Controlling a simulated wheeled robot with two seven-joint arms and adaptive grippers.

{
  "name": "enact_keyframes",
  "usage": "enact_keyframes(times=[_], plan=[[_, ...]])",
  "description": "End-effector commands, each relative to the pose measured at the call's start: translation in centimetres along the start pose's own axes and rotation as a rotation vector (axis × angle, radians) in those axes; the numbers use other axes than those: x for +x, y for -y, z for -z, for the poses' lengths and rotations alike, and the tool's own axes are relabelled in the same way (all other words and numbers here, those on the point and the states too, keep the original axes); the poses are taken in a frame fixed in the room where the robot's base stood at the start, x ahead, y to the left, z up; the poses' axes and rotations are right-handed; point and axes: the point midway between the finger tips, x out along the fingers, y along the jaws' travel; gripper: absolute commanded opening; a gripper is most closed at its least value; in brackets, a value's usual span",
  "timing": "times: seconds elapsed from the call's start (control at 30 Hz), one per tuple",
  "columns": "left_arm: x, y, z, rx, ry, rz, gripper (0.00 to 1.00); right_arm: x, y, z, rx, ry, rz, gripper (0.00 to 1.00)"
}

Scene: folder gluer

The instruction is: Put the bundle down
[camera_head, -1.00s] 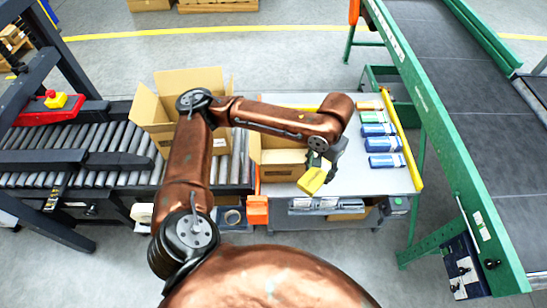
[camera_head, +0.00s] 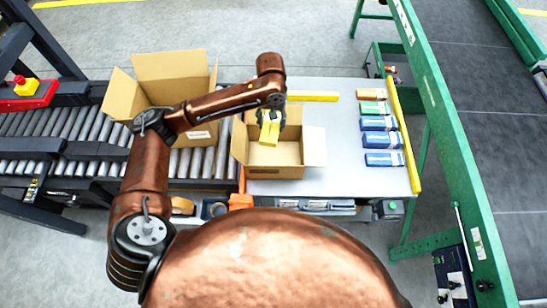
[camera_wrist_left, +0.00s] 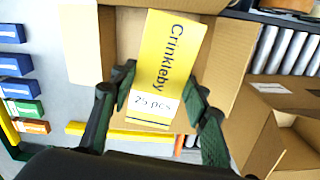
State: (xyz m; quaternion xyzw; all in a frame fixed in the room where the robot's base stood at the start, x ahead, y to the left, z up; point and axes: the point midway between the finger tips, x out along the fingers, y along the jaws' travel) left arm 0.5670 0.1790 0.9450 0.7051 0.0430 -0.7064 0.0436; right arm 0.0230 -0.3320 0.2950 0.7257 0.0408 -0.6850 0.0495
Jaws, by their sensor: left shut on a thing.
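A yellow bundle (camera_wrist_left: 165,62), printed "Crinkleby" and "25 pcs", is held between the fingers of my left gripper (camera_wrist_left: 157,105) in the left wrist view. In the head view the bundle (camera_head: 269,131) hangs from my left gripper (camera_head: 270,113) over an open cardboard box (camera_head: 277,171) on the grey table. The bundle covers part of the box opening. I cannot tell its exact height above the box floor. My right gripper is not in view.
Several blue, green and orange bundles (camera_head: 380,124) lie in a column at the table's right. A larger open box (camera_head: 170,80) stands on the roller conveyor (camera_head: 60,128) at the left. A yellow rail (camera_head: 403,135) edges the table, near the green conveyor frame (camera_head: 445,140).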

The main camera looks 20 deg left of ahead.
Motion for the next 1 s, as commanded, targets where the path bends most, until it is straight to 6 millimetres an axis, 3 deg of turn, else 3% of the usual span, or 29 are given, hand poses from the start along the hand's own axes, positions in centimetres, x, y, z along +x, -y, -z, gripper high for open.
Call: enact_keyframes(times=[0.03, 0.1, 0.2, 0.3, 0.6, 0.8, 1.0], plan=[[3.4, -0.5, 0.8, -0.036, 0.017, -0.003, 0.16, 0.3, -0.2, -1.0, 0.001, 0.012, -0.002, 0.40], [7.1, -0.7, 1.9, -0.079, 0.019, -0.002, 0.16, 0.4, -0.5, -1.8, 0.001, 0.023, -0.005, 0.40], [11.7, -0.9, 2.5, -0.124, 0.015, -0.003, 0.16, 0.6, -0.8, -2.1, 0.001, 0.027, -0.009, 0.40], [15.0, -1.0, 2.5, -0.151, 0.011, -0.003, 0.16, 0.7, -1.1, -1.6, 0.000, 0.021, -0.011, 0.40], [19.5, -1.1, 2.3, -0.168, 0.003, 0.001, 0.16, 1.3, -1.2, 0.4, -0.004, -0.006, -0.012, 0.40], [22.6, -1.1, 2.3, -0.166, 0.003, 0.001, 0.16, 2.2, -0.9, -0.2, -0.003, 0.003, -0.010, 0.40], [24.6, -1.1, 2.3, -0.166, 0.002, 0.000, 0.16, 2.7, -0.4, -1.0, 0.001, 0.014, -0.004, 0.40]])
